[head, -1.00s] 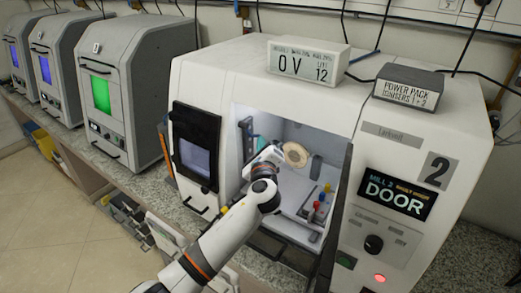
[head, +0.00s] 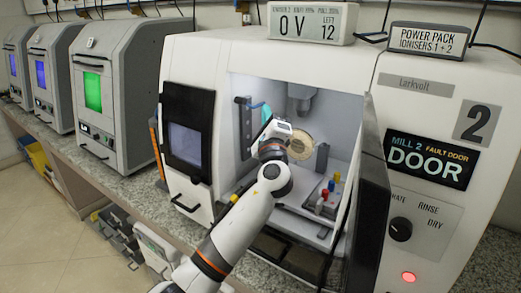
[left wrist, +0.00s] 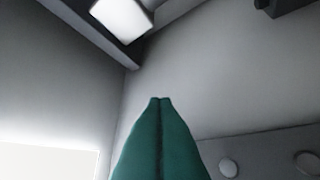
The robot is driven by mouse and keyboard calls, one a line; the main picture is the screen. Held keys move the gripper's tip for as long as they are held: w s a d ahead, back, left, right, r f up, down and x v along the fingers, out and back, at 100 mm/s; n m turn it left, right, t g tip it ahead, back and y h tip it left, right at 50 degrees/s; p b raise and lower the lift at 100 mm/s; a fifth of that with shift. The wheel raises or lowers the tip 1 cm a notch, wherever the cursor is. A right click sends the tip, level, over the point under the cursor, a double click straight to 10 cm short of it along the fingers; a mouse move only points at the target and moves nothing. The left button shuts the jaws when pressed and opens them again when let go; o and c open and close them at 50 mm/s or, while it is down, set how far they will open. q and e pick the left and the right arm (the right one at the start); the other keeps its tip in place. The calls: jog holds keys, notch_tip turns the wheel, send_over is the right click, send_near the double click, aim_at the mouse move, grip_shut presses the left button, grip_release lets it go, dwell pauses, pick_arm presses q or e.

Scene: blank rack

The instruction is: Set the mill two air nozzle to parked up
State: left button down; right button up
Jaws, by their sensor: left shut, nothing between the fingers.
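Mill two (head: 430,60), the white machine marked 2, has its chamber open. My left arm reaches into it. My left gripper (head: 266,111) has teal fingers, mostly hidden behind my white wrist. In the left wrist view the teal fingers (left wrist: 161,100) are shut together with nothing between them, pointing toward a bare grey wall. A dark upright bracket (head: 244,122) with a bluish top stands at the chamber's left side, just left of the fingers. It may be the air nozzle; I cannot tell for sure, nor whether the fingers touch it. My right gripper is not in view.
A round tan disc (head: 299,145) sits just right of my wrist, under a grey spindle (head: 301,97). Small coloured pieces (head: 322,198) stand at the chamber's right. The dark open door (head: 366,215) borders the opening's right. The display (head: 430,160) reads fault door.

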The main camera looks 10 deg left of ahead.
pick_arm(q)
jog(key=shift+n, duration=0.3)
jog(key=shift+w+d+r+b, duration=0.1)
jog(key=shift+w+r+b, duration=0.15)
jog(key=shift+r, duration=0.5)
jog(key=shift+w+d+r+b, duration=0.15)
jog(key=shift+w+r, duration=0.1)
jog(key=shift+r, duration=0.45)
jog(key=shift+w+d+r+b, duration=0.1)
jog(key=shift+w+r+b, duration=0.15)
jog(key=shift+r, duration=0.5)
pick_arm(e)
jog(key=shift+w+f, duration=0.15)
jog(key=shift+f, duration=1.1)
pick_arm(q)
jog(key=shift+a, duration=0.1)
